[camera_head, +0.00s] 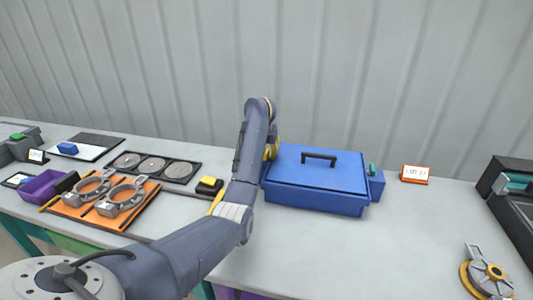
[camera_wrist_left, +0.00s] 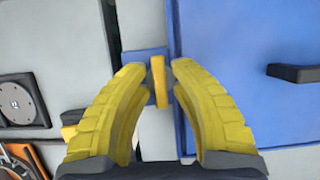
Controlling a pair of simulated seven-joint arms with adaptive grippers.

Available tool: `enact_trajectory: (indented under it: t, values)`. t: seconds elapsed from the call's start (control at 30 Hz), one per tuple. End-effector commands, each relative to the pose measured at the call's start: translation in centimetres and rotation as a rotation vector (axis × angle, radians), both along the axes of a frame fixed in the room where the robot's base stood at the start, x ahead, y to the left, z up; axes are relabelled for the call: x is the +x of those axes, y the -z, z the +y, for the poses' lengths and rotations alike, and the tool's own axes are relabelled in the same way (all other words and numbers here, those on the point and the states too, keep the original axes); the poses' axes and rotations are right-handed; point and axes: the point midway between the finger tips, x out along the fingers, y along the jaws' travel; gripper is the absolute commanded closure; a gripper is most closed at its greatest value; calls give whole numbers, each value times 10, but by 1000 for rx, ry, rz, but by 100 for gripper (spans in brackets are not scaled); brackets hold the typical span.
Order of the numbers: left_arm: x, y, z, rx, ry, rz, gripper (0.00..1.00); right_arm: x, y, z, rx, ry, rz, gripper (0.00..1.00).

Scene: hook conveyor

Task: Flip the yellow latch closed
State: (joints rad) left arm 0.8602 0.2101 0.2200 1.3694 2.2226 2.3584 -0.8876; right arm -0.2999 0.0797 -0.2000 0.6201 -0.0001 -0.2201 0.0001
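The yellow latch (camera_wrist_left: 158,82) is a short upright bar in the left wrist view, set against a blue block (camera_wrist_left: 140,55) beside the blue case (camera_wrist_left: 250,50). My left gripper (camera_wrist_left: 158,67) has its yellow fingers spread, one on each side of the latch, with small gaps; I cannot tell if either touches it. In the head view, the left gripper (camera_head: 271,149) is at the left side of the blue case (camera_head: 318,173), mostly behind my own arm. The arm hides the latch there. The case lid is down, with a black handle on top. My right gripper is not in view.
A yellow-and-black block (camera_head: 209,185) sits left of my arm. Further left are a tray of discs (camera_head: 155,167) and an orange board (camera_head: 60,209) with metal clamps. A small sign (camera_head: 415,174) stands right of the case. The table front of the case is clear.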

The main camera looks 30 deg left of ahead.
Motion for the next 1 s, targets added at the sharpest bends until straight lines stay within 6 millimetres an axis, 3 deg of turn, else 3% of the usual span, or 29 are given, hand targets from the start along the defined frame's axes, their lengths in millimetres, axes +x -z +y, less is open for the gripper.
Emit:
enact_trajectory:
  t: [0.03,0.17,0.63,1.0]
  values:
    - [0,0,0,0,0,0,85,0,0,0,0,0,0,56]
    - [0,0,0,0,0,0,100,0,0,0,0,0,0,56]
    - [0,0,-1,-1,-48,0,100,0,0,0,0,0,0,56]
    - [1,0,-2,-3,-332,0,100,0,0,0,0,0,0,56]
